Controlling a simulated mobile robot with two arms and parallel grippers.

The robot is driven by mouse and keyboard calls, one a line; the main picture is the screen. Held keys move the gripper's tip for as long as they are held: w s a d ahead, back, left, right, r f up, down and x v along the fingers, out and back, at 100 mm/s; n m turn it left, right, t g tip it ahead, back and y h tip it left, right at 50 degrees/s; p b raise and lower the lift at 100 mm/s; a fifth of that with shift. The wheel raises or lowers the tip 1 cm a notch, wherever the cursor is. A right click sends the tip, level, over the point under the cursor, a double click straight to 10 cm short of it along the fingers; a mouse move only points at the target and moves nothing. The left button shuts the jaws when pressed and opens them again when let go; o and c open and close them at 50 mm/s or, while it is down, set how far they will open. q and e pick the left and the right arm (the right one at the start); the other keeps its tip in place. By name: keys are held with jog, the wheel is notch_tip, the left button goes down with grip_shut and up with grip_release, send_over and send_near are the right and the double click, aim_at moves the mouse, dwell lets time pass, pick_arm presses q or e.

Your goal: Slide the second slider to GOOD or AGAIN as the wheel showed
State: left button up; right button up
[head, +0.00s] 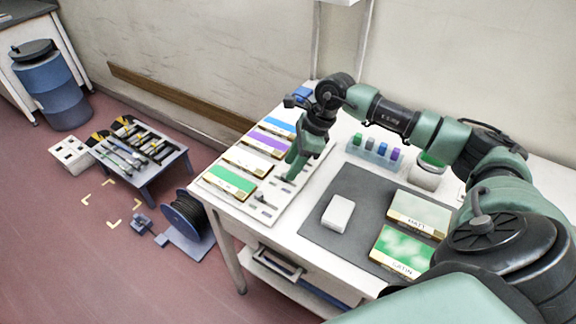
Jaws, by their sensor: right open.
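A pale board (240,206) lies along the left side of the white table. It carries a column of colour-striped cards, with short slots and small grey sliders (265,198) on its right side. My right gripper (291,170) points down over the slider side of the board, open. Its fingers cover part of the upper slots, and I cannot tell whether they touch a slider. The second slider and any GOOD or AGAIN lettering are too small or hidden to make out. No wheel can be picked out for certain. My left gripper is not in view.
A dark mat (323,230) holds a white block (338,213), a MATT card (419,212) and a SATIN card (402,250). A rack of coloured pieces (374,152) and a jar (428,172) stand behind. A low tool table (143,157) and blue drum (50,88) stand left.

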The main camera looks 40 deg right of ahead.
jog(key=shift+w+a+f, duration=0.1)
jog(key=shift+w+f, duration=0.15)
jog(key=shift+f, duration=0.35)
jog(key=shift+w+a+f, duration=0.1)
jog(key=shift+w+f, duration=0.15)
jog(key=shift+f, duration=0.35)
jog(key=shift+a+f, duration=0.15)
jog(key=shift+f, duration=0.15)
jog(key=c, duration=0.7)
grip_shut()
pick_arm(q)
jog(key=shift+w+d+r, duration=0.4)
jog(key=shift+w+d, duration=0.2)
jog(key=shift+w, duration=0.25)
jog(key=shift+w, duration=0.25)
pick_arm(e)
jog(key=shift+w, duration=0.1)
